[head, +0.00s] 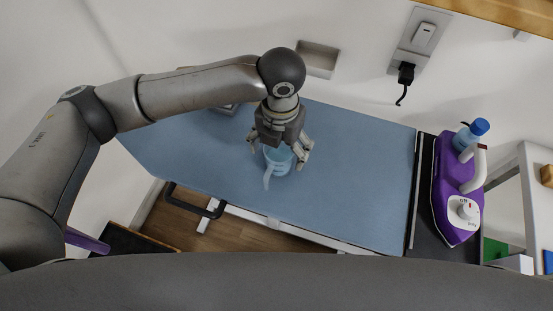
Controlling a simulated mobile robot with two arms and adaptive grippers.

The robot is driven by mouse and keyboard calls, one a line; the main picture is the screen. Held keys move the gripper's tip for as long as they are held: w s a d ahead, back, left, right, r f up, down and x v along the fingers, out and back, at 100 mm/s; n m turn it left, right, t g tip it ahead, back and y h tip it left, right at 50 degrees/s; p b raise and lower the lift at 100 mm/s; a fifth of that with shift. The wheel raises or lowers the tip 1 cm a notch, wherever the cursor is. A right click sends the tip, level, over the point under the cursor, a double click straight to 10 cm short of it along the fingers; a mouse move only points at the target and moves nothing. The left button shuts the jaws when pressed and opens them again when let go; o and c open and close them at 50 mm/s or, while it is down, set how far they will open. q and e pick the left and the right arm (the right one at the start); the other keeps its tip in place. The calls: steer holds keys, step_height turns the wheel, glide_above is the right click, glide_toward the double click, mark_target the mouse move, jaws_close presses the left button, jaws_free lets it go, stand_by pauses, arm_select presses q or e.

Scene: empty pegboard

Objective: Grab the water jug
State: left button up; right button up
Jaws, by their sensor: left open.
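The water jug (279,161) is a small translucent light-blue vessel on a blue ironing board. Its pale handle or spout (267,178) points toward the lower left of the picture. My left gripper (278,152) hangs directly above the jug with its fingers open, one on each side of the jug's upper part. The gripper hides part of the jug's top. I cannot tell whether the fingers touch it. My right gripper is not in view.
The blue ironing board (365,170) is mostly clear to the right of the jug. A plug (405,73) sits in the wall outlet. A black handle (194,203) projects from the board's front edge.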

mark_target(280, 157)
arm_select(q)
steer(key=f, duration=0.2)
steer(key=f+p, duration=0.1)
steer(key=f, duration=0.2)
steer(key=shift+w+f, duration=0.3)
steer(key=shift+w, duration=0.1)
steer(key=c, duration=1.1)
